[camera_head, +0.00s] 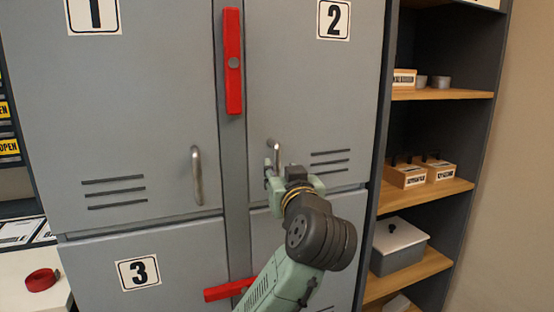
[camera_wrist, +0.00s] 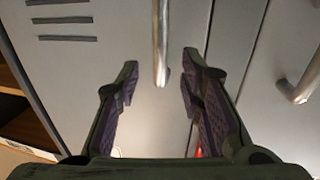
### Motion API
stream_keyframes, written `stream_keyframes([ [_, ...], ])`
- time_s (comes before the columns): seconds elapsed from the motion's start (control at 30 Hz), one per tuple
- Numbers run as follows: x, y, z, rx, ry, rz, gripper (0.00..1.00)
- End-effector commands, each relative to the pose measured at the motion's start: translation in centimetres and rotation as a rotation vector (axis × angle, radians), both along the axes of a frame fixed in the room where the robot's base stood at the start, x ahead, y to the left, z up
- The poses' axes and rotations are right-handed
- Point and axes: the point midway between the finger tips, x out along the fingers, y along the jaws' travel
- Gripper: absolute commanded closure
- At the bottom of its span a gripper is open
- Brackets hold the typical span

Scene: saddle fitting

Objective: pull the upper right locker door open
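The upper right locker door (camera_head: 300,70), marked 2, looks closed. Its metal bar handle (camera_head: 276,146) is near the door's lower left. My gripper (camera_head: 271,172) is at that handle, covering its lower part in the head view. In the wrist view my gripper (camera_wrist: 160,64) is open, and the end of the bar handle (camera_wrist: 160,35) shows between the two fingertips with a gap on each side. Neither finger appears to touch it. A red bar (camera_head: 233,60) stands upright on the post between doors 1 and 2.
Door 1 (camera_head: 120,100) at left has its own handle (camera_head: 197,176), also in the wrist view (camera_wrist: 298,88). Another red bar (camera_head: 228,291) lies level below, near door 3 (camera_head: 185,262). An open shelf (camera_head: 435,195) with boxes stands close on the right. A table with a red ring (camera_head: 42,280) is at left.

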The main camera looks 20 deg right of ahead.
Motion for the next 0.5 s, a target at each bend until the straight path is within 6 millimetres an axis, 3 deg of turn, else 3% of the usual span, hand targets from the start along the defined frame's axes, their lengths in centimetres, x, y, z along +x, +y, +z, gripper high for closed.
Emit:
stream_keyframes([
  [0.2, 3.9, -0.5, 0.2, 0.000, 0.002, 0.002, 0.65],
  [0.5, 5.9, -0.9, 0.0, -0.001, -0.001, 0.000, 0.65],
])
